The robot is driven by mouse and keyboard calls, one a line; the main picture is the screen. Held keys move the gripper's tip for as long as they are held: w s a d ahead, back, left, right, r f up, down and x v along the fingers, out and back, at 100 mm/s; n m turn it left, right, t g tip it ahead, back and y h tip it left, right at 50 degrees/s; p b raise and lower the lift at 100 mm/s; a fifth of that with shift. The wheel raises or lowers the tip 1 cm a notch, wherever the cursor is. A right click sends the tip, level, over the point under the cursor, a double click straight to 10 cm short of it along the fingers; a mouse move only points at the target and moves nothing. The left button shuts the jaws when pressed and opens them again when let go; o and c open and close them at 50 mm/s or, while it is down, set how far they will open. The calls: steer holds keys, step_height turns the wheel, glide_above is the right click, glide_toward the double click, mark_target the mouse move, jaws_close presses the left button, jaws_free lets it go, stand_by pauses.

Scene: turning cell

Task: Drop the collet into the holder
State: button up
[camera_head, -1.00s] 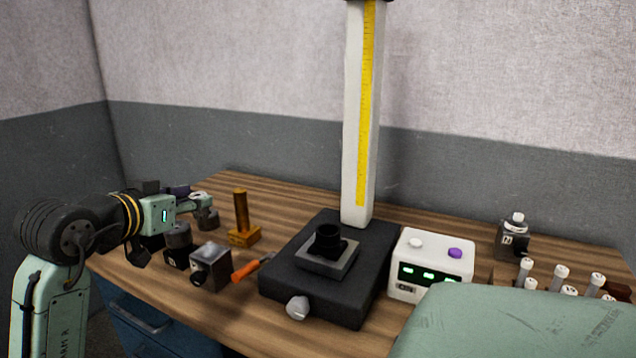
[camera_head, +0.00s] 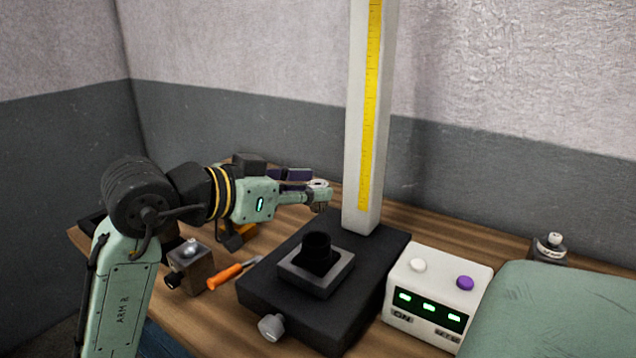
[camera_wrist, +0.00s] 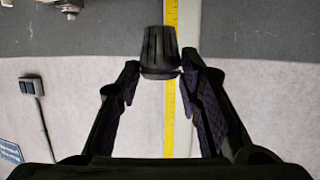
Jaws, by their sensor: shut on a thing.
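The collet (camera_wrist: 160,48) is a dark, slotted, tapered piece. It sits between the fingertips of my gripper (camera_wrist: 160,68), which is shut on it, in the wrist view. The holder (camera_head: 318,246) looks like a short black open cylinder standing upright in a grey square block (camera_head: 302,276) on a black base (camera_head: 375,262). The collet is apart from the holder.
A white column (camera_head: 357,120) with a yellow scale rises behind the holder. A white box (camera_head: 438,290) with buttons stands to the right. An orange-handled tool (camera_head: 225,276) and a small grey block (camera_head: 190,268) lie left. A green surface (camera_head: 560,310) covers the front right.

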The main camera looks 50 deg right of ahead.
steer(key=shift+f, duration=0.15)
steer(key=shift+f+b, duration=2.8)
steer(key=shift+f, duration=0.5)
steer(key=shift+a, duration=0.25)
steer(key=shift+f, duration=0.5)
steer(key=o, duration=1.3)
